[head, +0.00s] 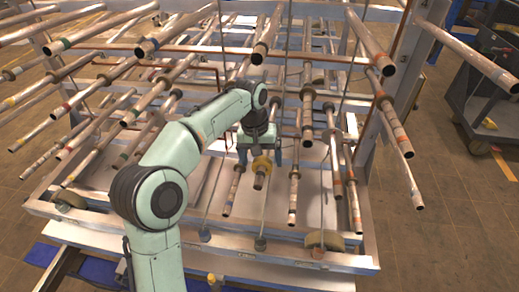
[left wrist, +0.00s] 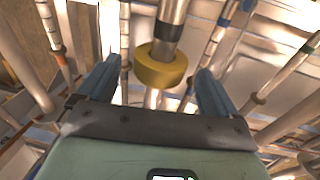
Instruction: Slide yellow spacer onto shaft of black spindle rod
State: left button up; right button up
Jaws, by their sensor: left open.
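The yellow spacer (head: 262,164) is a thick ring that sits around a metal rod, between my left gripper's fingers. It also shows in the left wrist view (left wrist: 160,70). The rod (left wrist: 175,12) has a black band just above the ring there; in the head view its free end (head: 259,183) sticks out below the spacer. I take it for the black spindle rod, but cannot be sure. My left gripper (head: 260,155) is open, with one blue finger on each side of the spacer and visible gaps in the wrist view. My right gripper is not in view.
A metal rack (head: 300,257) carries many slanting rods with coloured bands, close on both sides of my left arm. Thin upright rods (head: 323,200) stand near the gripper. A dark cart (head: 480,105) stands at the right. Tiled floor (head: 450,240) is clear at the lower right.

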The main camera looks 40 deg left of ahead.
aim_at(264, 151)
pick_arm(q)
jog(key=shift+w+d+f, duration=0.1)
jog(key=shift+f, duration=0.5)
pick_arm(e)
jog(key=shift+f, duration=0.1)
